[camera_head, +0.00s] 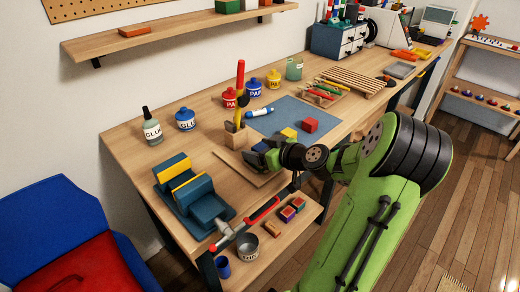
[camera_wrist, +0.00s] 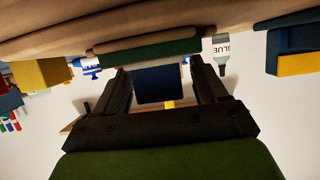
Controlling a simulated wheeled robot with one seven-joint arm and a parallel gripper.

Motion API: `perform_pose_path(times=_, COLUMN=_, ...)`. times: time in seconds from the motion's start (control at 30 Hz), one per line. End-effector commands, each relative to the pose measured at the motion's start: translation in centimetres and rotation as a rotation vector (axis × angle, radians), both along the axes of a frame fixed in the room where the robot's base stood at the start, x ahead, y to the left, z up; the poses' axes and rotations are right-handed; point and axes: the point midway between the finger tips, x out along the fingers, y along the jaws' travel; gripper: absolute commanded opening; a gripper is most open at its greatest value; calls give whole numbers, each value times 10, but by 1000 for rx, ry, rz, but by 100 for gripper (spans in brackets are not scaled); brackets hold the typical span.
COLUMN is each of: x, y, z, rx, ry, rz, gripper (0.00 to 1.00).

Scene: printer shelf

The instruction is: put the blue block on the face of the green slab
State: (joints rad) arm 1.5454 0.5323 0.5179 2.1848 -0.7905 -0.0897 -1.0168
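My gripper (camera_head: 264,158) is low over the workbench in the head view, above a thin wooden board. The green slab (camera_wrist: 150,52) shows in the wrist view as a long green strip along a tan wooden piece, just beyond the block. The wrist view looks upside down. The gap between block and slab is hard to judge. In the head view my gripper hides most of this area.
A blue vise (camera_head: 190,198) and glue bottles (camera_head: 152,128) stand to the left on the bench. A wooden tool holder (camera_head: 236,136) is just behind my gripper.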

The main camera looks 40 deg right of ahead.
Motion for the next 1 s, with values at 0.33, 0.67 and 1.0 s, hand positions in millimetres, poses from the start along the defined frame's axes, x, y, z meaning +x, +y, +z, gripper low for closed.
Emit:
perform_pose_path(times=0.33, x=-24, y=-2, z=14, rx=-1, ry=3, rz=-6, gripper=72)
perform_pose_path(times=0.67, x=-99, y=-4, z=46, rx=1, ry=2, rz=-6, gripper=72)
perform_pose_path(times=1.0, x=-111, y=-3, z=49, rx=0, ry=0, rz=0, gripper=72)
